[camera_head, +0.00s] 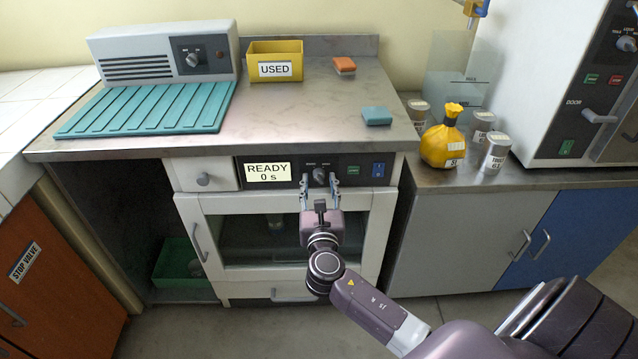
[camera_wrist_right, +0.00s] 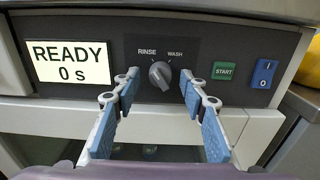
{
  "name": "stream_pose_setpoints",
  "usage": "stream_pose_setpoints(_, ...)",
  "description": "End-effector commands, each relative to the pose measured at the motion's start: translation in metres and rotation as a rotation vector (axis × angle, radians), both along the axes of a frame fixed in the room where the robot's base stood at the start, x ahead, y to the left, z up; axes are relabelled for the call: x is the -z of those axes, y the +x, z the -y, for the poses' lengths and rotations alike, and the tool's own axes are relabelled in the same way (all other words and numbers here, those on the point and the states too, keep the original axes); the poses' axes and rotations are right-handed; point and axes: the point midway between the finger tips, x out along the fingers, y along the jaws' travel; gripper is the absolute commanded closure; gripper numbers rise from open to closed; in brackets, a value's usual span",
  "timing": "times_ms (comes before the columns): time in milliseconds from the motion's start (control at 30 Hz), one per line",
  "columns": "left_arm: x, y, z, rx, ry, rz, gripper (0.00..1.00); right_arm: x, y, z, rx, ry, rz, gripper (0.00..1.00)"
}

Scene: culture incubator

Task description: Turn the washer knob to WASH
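The washer knob (camera_head: 320,175) is a small grey dial on the dark control panel of the washer (camera_head: 284,238) under the counter. In the right wrist view the knob (camera_wrist_right: 160,75) sits between the labels RINSE, upper left, and WASH, upper right. Its pointer leans to the upper left, toward RINSE. My right gripper (camera_head: 319,183) is open in front of the panel. In the wrist view its blue-padded fingers (camera_wrist_right: 158,88) stand on either side of the knob, apart from it. My left gripper is not in view.
A display (camera_wrist_right: 69,64) reads READY 0 s. A green START button (camera_wrist_right: 224,71) and a blue power switch (camera_wrist_right: 263,73) sit right of the knob. The steel counter (camera_head: 290,115) overhangs the panel. A small drawer (camera_head: 204,174) is left of the display.

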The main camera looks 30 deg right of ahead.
Motion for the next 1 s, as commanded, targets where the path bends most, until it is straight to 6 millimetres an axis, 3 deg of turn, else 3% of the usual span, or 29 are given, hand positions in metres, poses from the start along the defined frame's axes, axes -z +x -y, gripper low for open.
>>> stream_pose_setpoints(333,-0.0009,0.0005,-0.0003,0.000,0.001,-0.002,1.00,0.0001,0.0043,0.0030,0.001,0.001,0.000,0.62)
stream_pose_setpoints(700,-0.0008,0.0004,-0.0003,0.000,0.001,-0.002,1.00,0.0002,0.0041,0.0027,0.001,0.002,0.000,1.00)
stream_pose_setpoints(1000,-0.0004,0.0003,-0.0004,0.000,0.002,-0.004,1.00,0.0006,0.0039,0.0026,0.001,0.035,0.021,1.00)
